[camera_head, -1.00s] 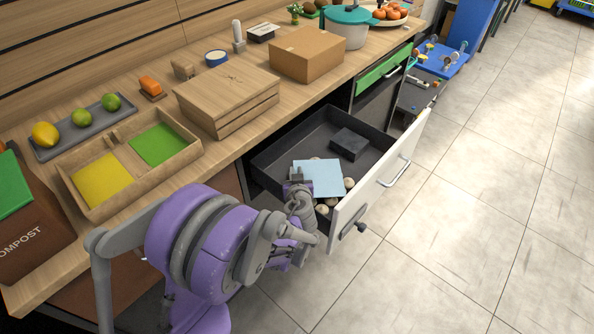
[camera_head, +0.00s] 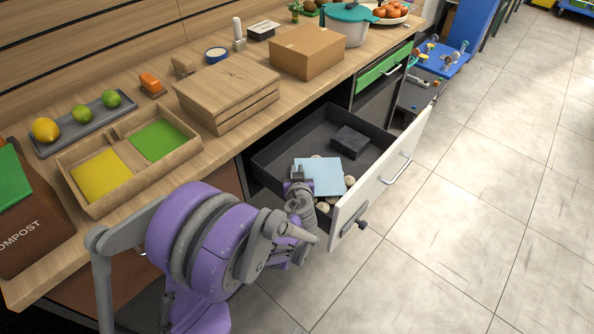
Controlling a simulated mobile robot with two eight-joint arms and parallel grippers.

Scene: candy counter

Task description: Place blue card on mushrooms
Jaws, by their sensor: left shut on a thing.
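The light blue card (camera_head: 322,177) is in the open drawer (camera_head: 283,147), over the mushrooms (camera_head: 349,181). Several pale, round mushrooms show around its right and lower edges; the rest are hidden under it. I cannot tell whether the card rests on them or hovers just above. My left gripper (camera_head: 297,174) is at the card's left edge, shut on it. The purple wrist and forearm reach in from the lower left over the drawer's near side. My right gripper is not in view.
A dark box (camera_head: 349,142) sits farther back in the drawer. The white drawer front (camera_head: 384,180) stands out over open floor. The counter above holds a wooden box (camera_head: 226,91), a cardboard box (camera_head: 307,52) and a tray with yellow and green cards (camera_head: 62,168).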

